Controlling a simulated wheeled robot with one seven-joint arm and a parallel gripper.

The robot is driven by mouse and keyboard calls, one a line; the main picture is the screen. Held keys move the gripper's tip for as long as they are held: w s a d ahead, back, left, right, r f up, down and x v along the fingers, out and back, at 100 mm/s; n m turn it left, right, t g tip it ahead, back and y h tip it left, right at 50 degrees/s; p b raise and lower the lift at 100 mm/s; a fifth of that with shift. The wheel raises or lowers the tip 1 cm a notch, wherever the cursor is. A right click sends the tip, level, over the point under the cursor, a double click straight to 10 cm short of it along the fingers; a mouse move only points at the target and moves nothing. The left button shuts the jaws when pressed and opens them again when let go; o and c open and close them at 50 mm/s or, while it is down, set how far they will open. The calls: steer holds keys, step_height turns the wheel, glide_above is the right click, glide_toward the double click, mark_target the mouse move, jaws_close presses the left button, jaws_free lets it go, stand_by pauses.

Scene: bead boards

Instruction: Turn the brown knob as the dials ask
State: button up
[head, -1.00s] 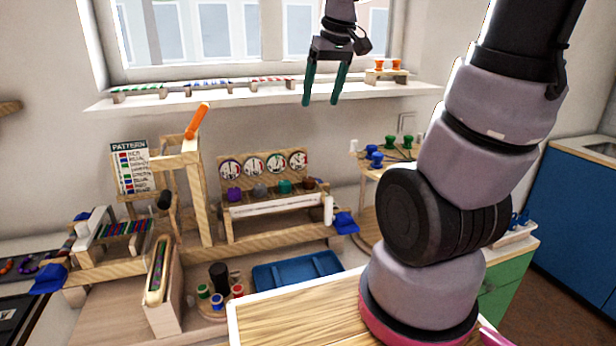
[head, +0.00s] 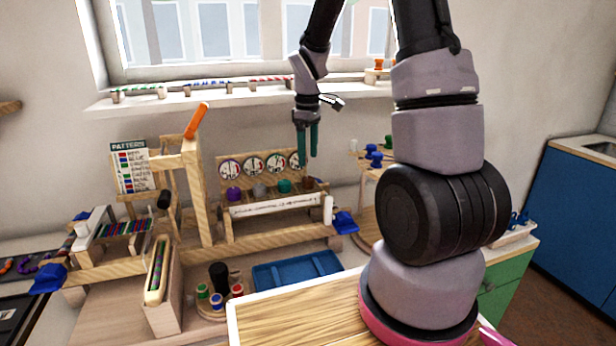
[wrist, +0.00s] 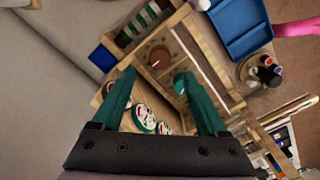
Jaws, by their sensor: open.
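The brown knob (head: 308,184) is the rightmost knob on the wooden dial board (head: 224,222). In the wrist view the brown knob (wrist: 160,57) is round with a small pale mark and lies just beyond my fingertips. My gripper (head: 307,154) points down above the brown knob, apart from it. Its green fingers (wrist: 155,77) are open and empty. Several white dials (head: 253,165) stand in a row behind the knobs; the rightmost is partly behind my fingers. Their readings are too small to tell.
Purple (head: 234,194), grey (head: 259,190) and teal (head: 284,186) knobs share the row. A white bottle-like piece (head: 328,210) stands right of the board. The blue tray (head: 262,276) lies in front. Several blue and green pegs (head: 376,158) stand to the right.

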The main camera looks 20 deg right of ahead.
mark_target(308, 179)
step_height(308, 179, down, 7)
steer(key=shift+f, duration=0.15)
jaws_close()
